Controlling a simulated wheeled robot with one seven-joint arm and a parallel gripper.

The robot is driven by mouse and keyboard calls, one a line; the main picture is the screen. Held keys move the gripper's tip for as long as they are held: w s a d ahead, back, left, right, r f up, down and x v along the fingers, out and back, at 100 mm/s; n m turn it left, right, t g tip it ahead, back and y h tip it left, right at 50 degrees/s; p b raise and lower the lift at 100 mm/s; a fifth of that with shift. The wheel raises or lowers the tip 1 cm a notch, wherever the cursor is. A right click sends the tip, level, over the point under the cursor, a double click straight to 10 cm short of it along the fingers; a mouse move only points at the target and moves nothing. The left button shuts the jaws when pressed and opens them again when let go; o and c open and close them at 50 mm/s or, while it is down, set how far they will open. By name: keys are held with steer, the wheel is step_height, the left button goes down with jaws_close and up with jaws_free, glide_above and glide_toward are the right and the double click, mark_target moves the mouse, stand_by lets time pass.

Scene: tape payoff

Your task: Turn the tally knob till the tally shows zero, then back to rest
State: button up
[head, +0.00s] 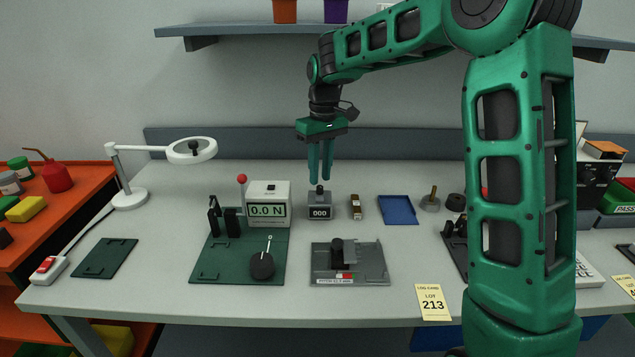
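The tally (319,213) is a small grey box on the table, and its dark display reads 000. A small dark knob (319,190) stands on its top. My gripper (320,181) hangs pointing down over the tally, with its two green fingertips at about the height of the knob's top in the picture. A narrow gap shows between the fingers, and nothing is seen held in it. Whether the tips touch the knob or stand behind or above it, I cannot tell.
A white gauge reading 0.0 N (269,211) stands left of the tally. A small brown-and-white item (356,207) and a blue tray (398,210) lie to the right. A grey fixture (368,267) sits in front. A desk lamp (128,198) stands at left.

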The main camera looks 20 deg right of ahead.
steer(key=shift+f, duration=1.45)
jaws_close()
steer(key=shift+m, duration=1.9)
jaws_free()
steer(key=shift+r, duration=0.1)
step_height(320, 180, up, 11)
steer(key=shift+d+f, duration=0.2)
